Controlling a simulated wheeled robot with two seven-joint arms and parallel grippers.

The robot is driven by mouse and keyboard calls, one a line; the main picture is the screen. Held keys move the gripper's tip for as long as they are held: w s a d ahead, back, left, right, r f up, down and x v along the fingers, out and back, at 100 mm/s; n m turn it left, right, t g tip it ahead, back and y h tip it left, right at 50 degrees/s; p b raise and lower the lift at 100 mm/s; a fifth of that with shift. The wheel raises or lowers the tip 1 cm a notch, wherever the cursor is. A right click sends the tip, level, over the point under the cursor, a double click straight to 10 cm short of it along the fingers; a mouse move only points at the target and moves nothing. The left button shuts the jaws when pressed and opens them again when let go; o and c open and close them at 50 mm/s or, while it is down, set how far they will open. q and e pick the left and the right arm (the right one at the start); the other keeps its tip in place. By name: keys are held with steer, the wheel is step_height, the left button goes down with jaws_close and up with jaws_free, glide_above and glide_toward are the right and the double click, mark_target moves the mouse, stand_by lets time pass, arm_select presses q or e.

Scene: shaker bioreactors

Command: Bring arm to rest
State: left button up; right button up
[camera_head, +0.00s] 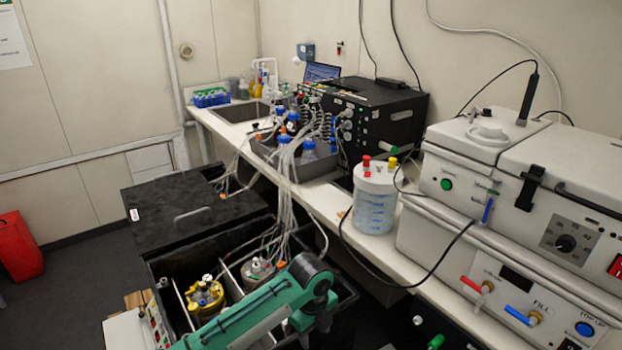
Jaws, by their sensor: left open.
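My left arm (262,305), teal with dark joints, comes in from the lower left. It reaches across the front of the open black shaker box and bends down at a dark joint. The gripper end is low at the bottom of the picture, and its fingers are hard to make out against the dark box. I see nothing held there. My right arm and right gripper do not show.
A yellow-topped vessel (205,297) and a second vessel (258,269) with tubing stand in the box close to my arm. A black lid (160,225) lies behind. The bench holds a white canister (374,205), a black controller (385,110) and a white machine (500,215).

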arm_select(q)
steer(key=s+a+f+n+t+h, duration=0.1)
steer(key=s+f+n+h, duration=0.1)
steer(key=s+n, duration=0.35)
steer(key=s+a+f+n+h, duration=0.1)
steer(key=s+a+f+n, duration=0.1)
steer(key=s+n, duration=0.35)
steer(key=s+a+r+n+t+y, duration=0.1)
steer(key=s+a+n+t+y, duration=0.2)
steer(key=s+a+n, duration=1.45)
steer(key=s+a+f+m+g, duration=0.1)
steer(key=a+f, duration=0.1)
steer(key=f, duration=1.3)
steer(key=s+a+f+m+g, duration=0.1)
steer(key=f+m, duration=0.1)
steer(key=f, duration=1.3)
steer(key=s+a+f, duration=0.2)
steer(key=s+f, duration=0.7)
steer(key=f, duration=0.1)
steer(key=s+a+f+g, duration=0.1)
steer(key=s+f, duration=0.9)
steer(key=shift+a+f+y, duration=0.3)
steer(key=shift+a, duration=0.1)
